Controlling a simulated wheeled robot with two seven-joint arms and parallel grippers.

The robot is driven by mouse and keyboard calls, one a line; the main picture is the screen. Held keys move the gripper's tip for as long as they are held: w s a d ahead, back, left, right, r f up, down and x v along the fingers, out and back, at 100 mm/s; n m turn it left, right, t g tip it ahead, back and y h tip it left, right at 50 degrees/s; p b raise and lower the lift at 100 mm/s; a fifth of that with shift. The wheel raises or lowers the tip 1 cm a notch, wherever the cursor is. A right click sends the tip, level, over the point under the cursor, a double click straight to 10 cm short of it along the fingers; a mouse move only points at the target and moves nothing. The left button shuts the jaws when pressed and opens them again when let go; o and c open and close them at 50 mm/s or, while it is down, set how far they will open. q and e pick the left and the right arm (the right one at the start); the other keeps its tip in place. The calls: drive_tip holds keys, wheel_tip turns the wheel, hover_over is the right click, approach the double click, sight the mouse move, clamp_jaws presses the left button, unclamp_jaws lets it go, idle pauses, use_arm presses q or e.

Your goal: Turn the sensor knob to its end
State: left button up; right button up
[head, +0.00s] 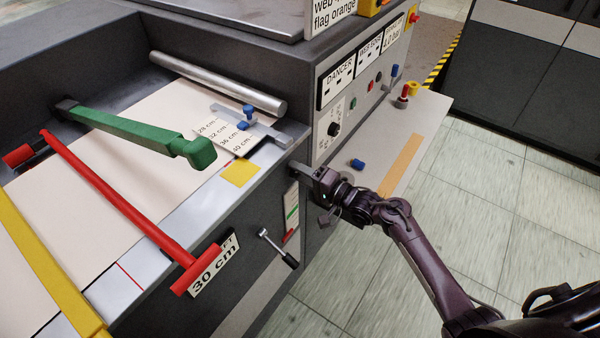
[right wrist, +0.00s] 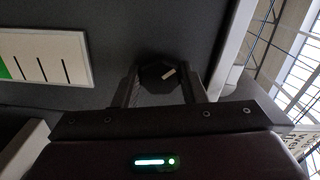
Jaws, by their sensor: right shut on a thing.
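My right gripper (head: 303,172) is at the dark front face of the machine, near its corner. In the right wrist view its two fingers (right wrist: 165,90) stand on either side of a black knob (right wrist: 158,77) with a short white pointer mark, and they are shut on it. The pointer is tilted, toward the upper right of that picture. In the head view this knob is hidden by the gripper. A white scale plate with a green part and black lines (right wrist: 45,57) is beside the knob. My left gripper is not in view.
A lever with a black grip (head: 279,248) sticks out left of the gripper. Above is a control panel with a black dial (head: 333,129). A pale side shelf (head: 432,113) holds small blue, red and yellow parts. Red (head: 120,205) and green (head: 130,128) bars cross the web.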

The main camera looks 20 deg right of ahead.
drive_tip(key=n, duration=0.2)
drive_tip(key=n+b, duration=0.1)
drive_tip(key=n, duration=0.4)
drive_tip(key=shift+s+f+b, duration=0.1)
drive_tip(key=shift+f+b, duration=0.15)
drive_tip(key=shift+b, duration=0.05)
drive_tip(key=n+b, duration=0.2)
drive_tip(key=n, duration=0.4)
drive_tip(key=shift+n, duration=0.4)
drive_tip(key=n+b, duration=0.3)
drive_tip(key=n, duration=0.3)
drive_tip(key=shift+f+b, duration=0.15)
drive_tip(key=shift+b, duration=0.15)
drive_tip(key=n+b, duration=0.2)
drive_tip(key=n, duration=0.1)
drive_tip(key=shift+n, duration=0.4)
drive_tip(key=shift+n+b, duration=1.05)
drive_tip(key=shift+n, duration=0.55)
